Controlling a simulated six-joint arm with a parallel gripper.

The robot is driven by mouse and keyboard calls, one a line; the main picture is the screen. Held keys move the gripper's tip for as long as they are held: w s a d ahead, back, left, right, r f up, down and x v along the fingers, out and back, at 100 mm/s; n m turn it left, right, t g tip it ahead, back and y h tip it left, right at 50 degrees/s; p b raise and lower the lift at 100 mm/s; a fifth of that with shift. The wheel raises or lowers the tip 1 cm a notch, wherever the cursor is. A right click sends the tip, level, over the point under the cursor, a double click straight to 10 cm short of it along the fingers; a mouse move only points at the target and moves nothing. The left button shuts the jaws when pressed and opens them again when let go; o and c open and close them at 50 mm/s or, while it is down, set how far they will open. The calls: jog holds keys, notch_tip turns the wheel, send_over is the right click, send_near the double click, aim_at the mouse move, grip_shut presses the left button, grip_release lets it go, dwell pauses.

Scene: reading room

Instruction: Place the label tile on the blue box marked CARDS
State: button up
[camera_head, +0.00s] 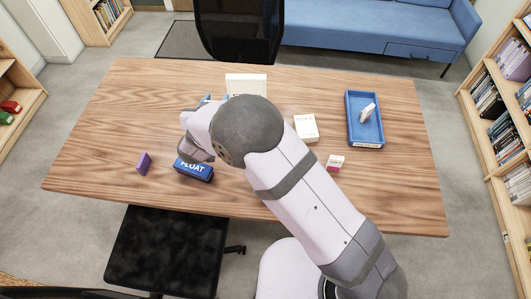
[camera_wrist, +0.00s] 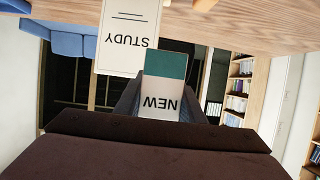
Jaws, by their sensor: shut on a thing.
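My gripper (camera_wrist: 163,112) is shut on a white tile with a teal band (camera_wrist: 165,70), which reads NEW upside down in the wrist view. In the head view my gripper (camera_head: 197,151) is at the left of the table, just behind a dark blue box (camera_head: 194,172) whose visible lettering reads FLOAT. My arm hides the held tile there. A blue open-topped box (camera_head: 381,121) stands at the right of the table with a white object (camera_head: 367,114) inside. I cannot make out CARDS anywhere.
On the wooden table (camera_head: 100,135) are a purple block (camera_head: 143,163), a white book or box (camera_head: 305,127) and a small white-and-pink box (camera_head: 335,163). A white sign (camera_head: 246,84) stands at the back; a STUDY sign (camera_wrist: 128,38) shows in the wrist view. The right front is clear.

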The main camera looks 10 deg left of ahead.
jog(key=s+d+r+m+h+p, duration=0.1)
jog(key=s+d+m+h+p, duration=0.15)
jog(key=s+d, duration=0.45)
jog(key=s+d+r+m+h+p, duration=0.1)
jog(key=s+d+m+h, duration=0.2)
jog(key=d, duration=0.8)
jog(key=shift+n+g, duration=0.25)
jog(key=shift+g, duration=0.15)
jog(key=shift+w+f+p, duration=0.2)
jog(key=shift+f+p, duration=0.45)
jog(key=shift+f, duration=2.4)
jog(key=shift+f+p, duration=0.5)
jog(key=shift+f, duration=1.6)
jog(key=shift+f, duration=0.2)
jog(key=o, duration=1)
jog(key=shift+o, duration=0.2)
